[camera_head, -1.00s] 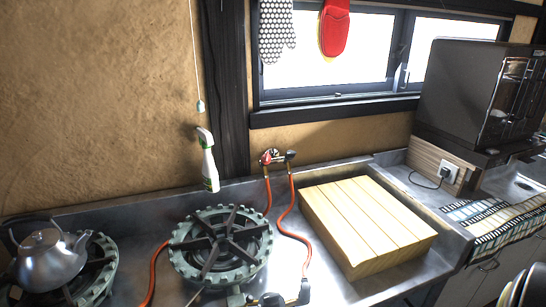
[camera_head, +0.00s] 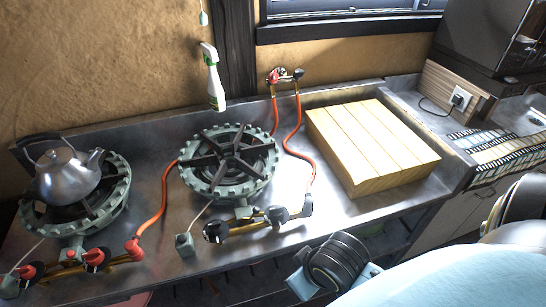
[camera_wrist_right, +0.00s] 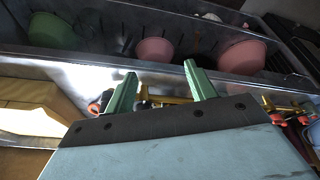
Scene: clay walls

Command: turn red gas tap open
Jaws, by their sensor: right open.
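A gas tap with a red knob (camera_head: 274,77) and a black knob (camera_head: 298,73) is on the wall behind the counter, with two orange hoses running down from it. Other red knobs (camera_head: 95,258) are on the front pipe of the left burner. My right gripper (camera_wrist_right: 160,68) shows in the right wrist view, with its two green fingers apart and nothing between them. In the head view my right arm is at the bottom right, low and well away from the wall tap; its fingers cannot be made out there. My left gripper is out of view.
A kettle (camera_head: 68,176) stands on the left burner (camera_head: 110,205). The middle burner (camera_head: 205,183) is bare, with black knobs (camera_head: 216,231) in front. A wooden board (camera_head: 372,140) lies to the right. A spray bottle (camera_head: 213,80) is by the wall. Bowls (camera_wrist_right: 240,57) sit on a shelf.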

